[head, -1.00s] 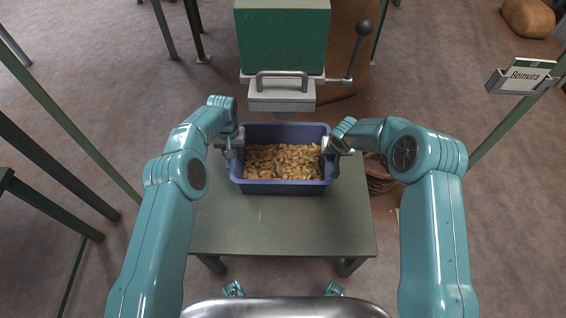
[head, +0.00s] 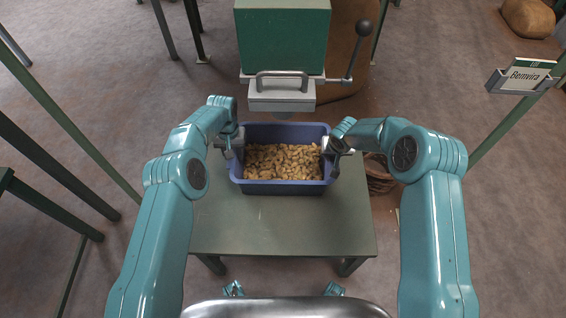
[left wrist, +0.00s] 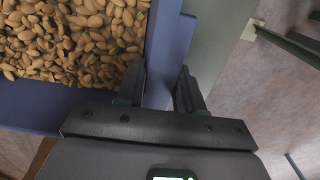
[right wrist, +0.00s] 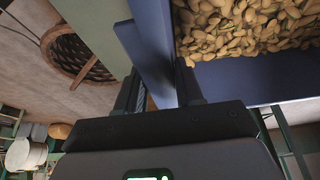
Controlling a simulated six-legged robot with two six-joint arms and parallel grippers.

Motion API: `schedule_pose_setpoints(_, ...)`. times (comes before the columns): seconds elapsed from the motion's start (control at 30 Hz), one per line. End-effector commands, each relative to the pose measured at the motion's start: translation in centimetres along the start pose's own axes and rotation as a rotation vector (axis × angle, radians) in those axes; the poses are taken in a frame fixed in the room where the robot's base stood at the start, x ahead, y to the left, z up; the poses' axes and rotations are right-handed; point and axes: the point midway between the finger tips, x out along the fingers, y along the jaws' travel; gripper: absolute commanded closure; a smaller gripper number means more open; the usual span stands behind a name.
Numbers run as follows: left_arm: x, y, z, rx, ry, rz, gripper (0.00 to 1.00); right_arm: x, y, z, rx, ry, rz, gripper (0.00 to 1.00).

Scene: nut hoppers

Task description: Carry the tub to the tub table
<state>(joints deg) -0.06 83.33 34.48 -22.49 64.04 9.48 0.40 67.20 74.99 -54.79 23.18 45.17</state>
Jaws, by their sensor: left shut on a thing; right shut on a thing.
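The blue tub (head: 283,188) is full of tan nuts and sits on a small green table (head: 285,232), under the hopper's spout. My left gripper (head: 233,146) is shut on the tub's left wall. In the left wrist view the jaws (left wrist: 160,92) straddle the tub's rim (left wrist: 168,45). My right gripper (head: 330,148) is shut on the tub's right wall. In the right wrist view the jaws (right wrist: 163,92) straddle the rim (right wrist: 154,35). The tub looks level. Whether its base touches the table cannot be told for sure.
The green hopper (head: 283,40) with a grey handled gate (head: 282,92) and a black-knobbed lever (head: 363,30) stands just behind the tub. A sign reading "Benvira" (head: 524,76) is on a post at right. A wicker basket (head: 380,178) stands on the floor right of the table.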

Motion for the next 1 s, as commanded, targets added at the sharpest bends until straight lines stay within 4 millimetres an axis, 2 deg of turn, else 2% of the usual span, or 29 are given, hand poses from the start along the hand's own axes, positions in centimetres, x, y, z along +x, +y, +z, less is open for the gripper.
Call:
schedule_pose_setpoints(0.03,-0.1,0.5,0.0,0.005,0.001,0.003,1.0,-0.1,-0.5,0.0,-0.01,0.003,-0.006,1.0)
schedule_pose_setpoints(0.67,-0.6,0.6,-0.1,0.006,0.004,0.005,1.0,-0.5,-0.6,-0.3,-0.011,0.007,-0.008,1.0)
schedule_pose_setpoints(1.0,-3.6,0.6,-0.1,0.006,0.003,0.006,1.0,-3.3,-0.6,-1.4,-0.011,0.006,-0.008,1.0)
